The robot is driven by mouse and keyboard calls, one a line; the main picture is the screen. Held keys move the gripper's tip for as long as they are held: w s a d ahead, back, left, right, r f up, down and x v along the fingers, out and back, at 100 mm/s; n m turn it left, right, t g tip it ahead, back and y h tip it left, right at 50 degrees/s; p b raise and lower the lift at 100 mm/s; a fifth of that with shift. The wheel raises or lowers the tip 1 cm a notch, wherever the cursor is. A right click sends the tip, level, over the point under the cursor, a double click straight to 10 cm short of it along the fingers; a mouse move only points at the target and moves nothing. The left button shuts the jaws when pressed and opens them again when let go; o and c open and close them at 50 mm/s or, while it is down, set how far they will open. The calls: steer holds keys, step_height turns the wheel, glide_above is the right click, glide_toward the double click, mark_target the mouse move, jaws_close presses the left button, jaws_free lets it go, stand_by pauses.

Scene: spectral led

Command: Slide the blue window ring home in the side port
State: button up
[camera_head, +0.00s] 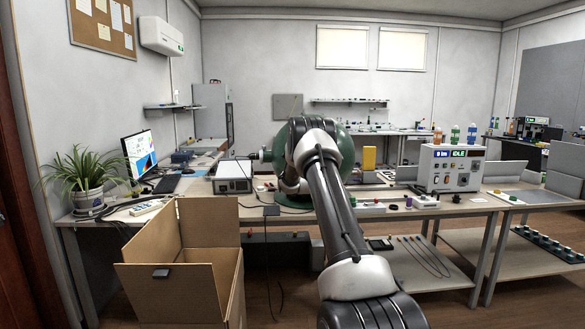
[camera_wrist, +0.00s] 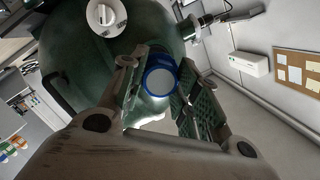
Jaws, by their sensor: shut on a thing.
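The green sphere (camera_wrist: 75,50) fills the upper left of the wrist view. In the head view it (camera_head: 349,146) stands on the bench, largely behind my arm. The blue window ring (camera_wrist: 160,81), with a pale round face, is between the fingertips of my gripper (camera_wrist: 160,88), which is shut on it. The ring overlaps the sphere's lower right side in the wrist view. I cannot tell whether it touches the sphere or sits in the side port; the port is hidden. My gripper is hidden behind my arm in the head view.
A white round fitting (camera_wrist: 106,17) and a cabled fitting (camera_wrist: 190,27) are on the sphere. A white instrument (camera_head: 232,177) stands left of the sphere and a control box (camera_head: 451,168) right. An open cardboard box (camera_head: 180,262) stands before the bench.

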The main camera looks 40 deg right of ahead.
steer(key=shift+d+r+x, duration=0.1)
steer(key=shift+x, duration=0.8)
steer(key=shift+d+r+x, duration=0.15)
steer(key=shift+x, duration=0.75)
steer(key=shift+d+r+x, duration=0.1)
steer(key=shift+x, duration=0.8)
steer(key=shift+s, duration=0.1)
steer(key=shift+o, duration=1.3)
jaws_close()
steer(key=shift+d, duration=0.1)
steer(key=shift+x, duration=1.45)
steer(key=shift+d+r, duration=0.2)
steer(key=shift+r, duration=0.05)
